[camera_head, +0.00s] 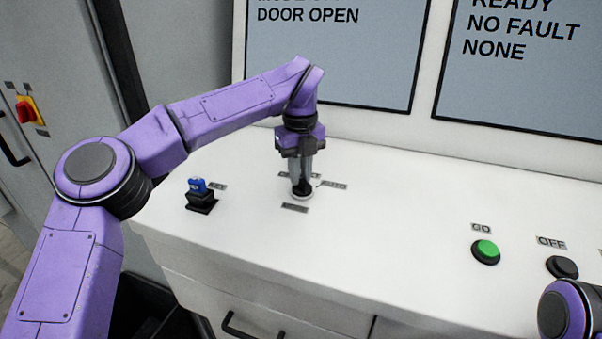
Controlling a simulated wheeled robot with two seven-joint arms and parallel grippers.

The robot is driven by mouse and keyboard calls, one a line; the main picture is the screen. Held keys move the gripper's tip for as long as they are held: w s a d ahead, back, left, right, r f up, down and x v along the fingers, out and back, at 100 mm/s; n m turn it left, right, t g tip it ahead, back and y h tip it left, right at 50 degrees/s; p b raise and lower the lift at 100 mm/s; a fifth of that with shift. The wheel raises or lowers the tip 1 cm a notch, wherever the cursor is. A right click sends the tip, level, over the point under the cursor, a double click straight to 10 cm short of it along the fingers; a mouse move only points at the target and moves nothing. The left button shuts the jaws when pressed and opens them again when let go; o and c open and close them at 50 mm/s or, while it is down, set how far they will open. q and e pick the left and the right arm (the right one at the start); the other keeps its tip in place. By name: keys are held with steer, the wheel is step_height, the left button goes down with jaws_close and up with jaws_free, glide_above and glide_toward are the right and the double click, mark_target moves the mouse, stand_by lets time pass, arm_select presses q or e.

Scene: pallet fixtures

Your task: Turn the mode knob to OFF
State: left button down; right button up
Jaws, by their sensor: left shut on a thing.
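The mode knob (302,193) sits on the white sloping console (380,240), with small labels around it, one reading AUTO at its right. My left gripper (302,182) points down from above and is shut on the knob. The fingers cover most of the knob, so I cannot tell which label it points to. My right gripper does not show; only a purple part of my right arm appears at the lower right corner.
A blue key switch (199,195) stands left of the knob. A green GO button (486,251) and a dark OFF button (562,267) are at the right. Behind are two screens, reading DOOR OPEN (330,50) and NO FAULT (520,65). A red and yellow switch (29,110) is on the left cabinet.

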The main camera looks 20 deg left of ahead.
arm_select(q)
steer(key=shift+a, duration=0.15)
steer(key=c, duration=1.3)
jaws_free()
steer(key=shift+o, duration=1.1)
steer(key=shift+w+a+f, duration=0.1)
steer(key=shift+w+f, duration=0.1)
steer(key=shift+w, duration=0.05)
step_height(320, 180, up, 10)
steer(key=p, duration=0.1)
steer(key=shift+r, duration=0.25)
